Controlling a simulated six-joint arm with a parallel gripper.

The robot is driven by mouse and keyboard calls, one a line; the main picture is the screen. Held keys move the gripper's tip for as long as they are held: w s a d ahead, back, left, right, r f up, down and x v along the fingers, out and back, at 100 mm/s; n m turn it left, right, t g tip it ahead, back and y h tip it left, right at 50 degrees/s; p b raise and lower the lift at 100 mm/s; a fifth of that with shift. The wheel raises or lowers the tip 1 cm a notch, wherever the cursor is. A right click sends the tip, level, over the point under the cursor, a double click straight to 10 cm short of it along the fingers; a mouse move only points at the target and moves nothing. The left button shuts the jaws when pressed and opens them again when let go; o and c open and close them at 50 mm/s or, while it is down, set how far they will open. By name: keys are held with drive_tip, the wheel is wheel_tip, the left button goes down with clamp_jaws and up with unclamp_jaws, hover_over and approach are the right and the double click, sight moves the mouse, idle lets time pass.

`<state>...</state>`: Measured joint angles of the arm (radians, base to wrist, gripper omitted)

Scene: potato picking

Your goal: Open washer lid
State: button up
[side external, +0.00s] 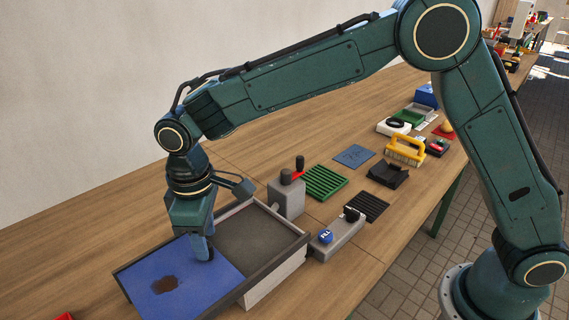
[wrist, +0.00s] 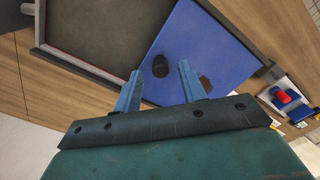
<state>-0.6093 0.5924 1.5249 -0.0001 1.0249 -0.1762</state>
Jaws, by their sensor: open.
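The washer is a low box (side external: 276,283) with a dark frame and pale sides, at the front of the bench. Its blue lid (side external: 213,284) lies flat over the left part and has a dark brown patch. The right part shows a dark grey surface. In the wrist view the blue lid (wrist: 185,40) carries a short black knob (wrist: 160,66). My gripper (side external: 207,255) points down low over the lid, hiding the knob in the side view. In the wrist view my gripper (wrist: 160,69) is open, its blue fingers either side of the knob, apart from it.
A grey block with black knobs (side external: 286,198) stands close behind the box. A grey unit with a blue button (side external: 338,238) is close at its right. Green and black ribbed pads, a yellow-handled brush (side external: 405,150) and trays lie farther right.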

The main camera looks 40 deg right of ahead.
wheel_tip(320, 180, up, 11)
idle(0.5)
drive_tip(key=shift+r, duration=0.1)
drive_tip(key=s+d+r+m+t, duration=0.15)
drive_tip(key=s+d+r, duration=0.3)
drive_tip(key=d, duration=0.55)
drive_tip(key=s+d+r+m+t, duration=0.1)
drive_tip(key=s+d+r+m, duration=0.3)
drive_tip(key=d, duration=0.5)
drive_tip(key=s+d+f+m+t, duration=0.1)
drive_tip(key=s+d+f, duration=0.2)
drive_tip(key=s+d, duration=0.2)
drive_tip(key=s+d+f+m+t, duration=0.2)
drive_tip(key=s+d, duration=0.3)
drive_tip(key=s, duration=0.5)
drive_tip(key=shift+s+d+f, duration=0.15)
drive_tip(key=shift+s+f, duration=0.15)
drive_tip(key=shift+f, duration=0.35)
